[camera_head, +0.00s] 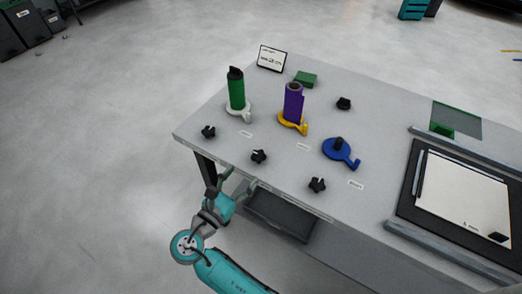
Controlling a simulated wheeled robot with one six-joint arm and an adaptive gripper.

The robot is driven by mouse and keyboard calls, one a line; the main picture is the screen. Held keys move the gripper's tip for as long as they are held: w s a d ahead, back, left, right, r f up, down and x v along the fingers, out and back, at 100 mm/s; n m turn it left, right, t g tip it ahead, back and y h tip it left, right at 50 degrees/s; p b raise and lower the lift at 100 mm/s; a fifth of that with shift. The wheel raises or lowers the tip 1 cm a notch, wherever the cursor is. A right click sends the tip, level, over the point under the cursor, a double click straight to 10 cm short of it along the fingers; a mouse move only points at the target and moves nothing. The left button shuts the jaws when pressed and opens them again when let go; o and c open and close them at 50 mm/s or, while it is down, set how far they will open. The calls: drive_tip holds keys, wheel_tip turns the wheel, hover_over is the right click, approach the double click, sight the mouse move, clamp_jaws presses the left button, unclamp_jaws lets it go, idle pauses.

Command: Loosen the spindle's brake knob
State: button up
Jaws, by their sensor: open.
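Three spindle stations stand on the grey table (225,106). A green roll (237,92) with a black top stands on a white base (245,114). A purple roll (293,103) stands on a yellow base (302,127). A blue base (343,155) carries only a short black post. Black star-shaped knobs lie in front of them: a left knob (208,131), a middle knob (259,156) and a right knob (317,185). I cannot tell which is the brake knob. My gripper (238,181) is open at the table's front edge, touching none of the knobs.
A black part (344,103) and a green block (306,79) lie farther back. A small sign (272,58) stands at the back left corner. A dark board with a white sheet (463,196) lies between rails at right. Small labels lie by the stations.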

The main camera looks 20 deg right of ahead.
sight(255, 160)
drive_tip(key=x, duration=0.9)
drive_tip(key=shift+w+d, duration=0.1)
drive_tip(key=shift+d, duration=0.15)
drive_tip(key=c, duration=1.2)
